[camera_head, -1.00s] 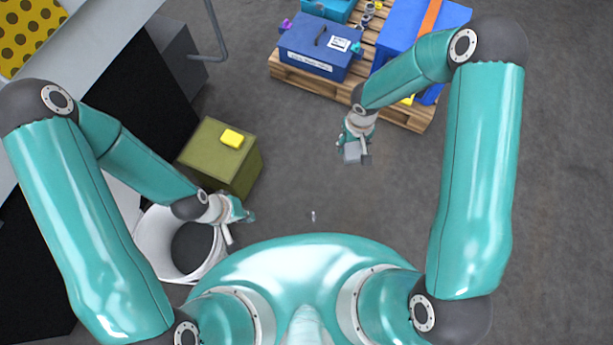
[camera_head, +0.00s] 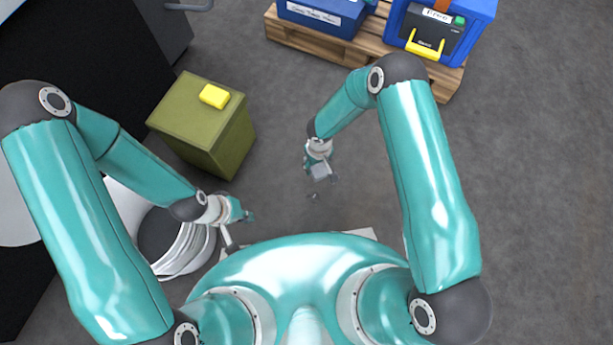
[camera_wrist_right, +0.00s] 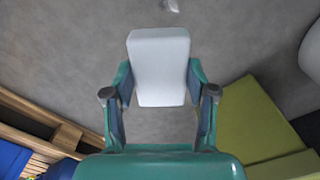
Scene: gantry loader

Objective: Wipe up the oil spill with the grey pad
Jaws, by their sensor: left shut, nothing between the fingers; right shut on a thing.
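My right gripper (camera_head: 320,172) is shut on the pale grey pad (camera_head: 320,171) and holds it above the floor in the middle. In the right wrist view the pad (camera_wrist_right: 160,68) sits between the two fingers (camera_wrist_right: 160,95). A small shiny mark (camera_head: 312,196) lies on the floor just below the pad; it also shows at the top of the right wrist view (camera_wrist_right: 171,5). I cannot tell whether it belongs to the oil spill, whose outline is not clear. My left gripper (camera_head: 246,217) is shut and empty beside the white bin.
An olive box (camera_head: 225,150) with a yellow block (camera_head: 214,96) on top stands left of the pad. A white round bin (camera_head: 190,250) stands below it. A wooden pallet (camera_head: 300,40) with blue cases (camera_head: 325,18) is at the back. Open floor (camera_head: 540,200) lies to the right.

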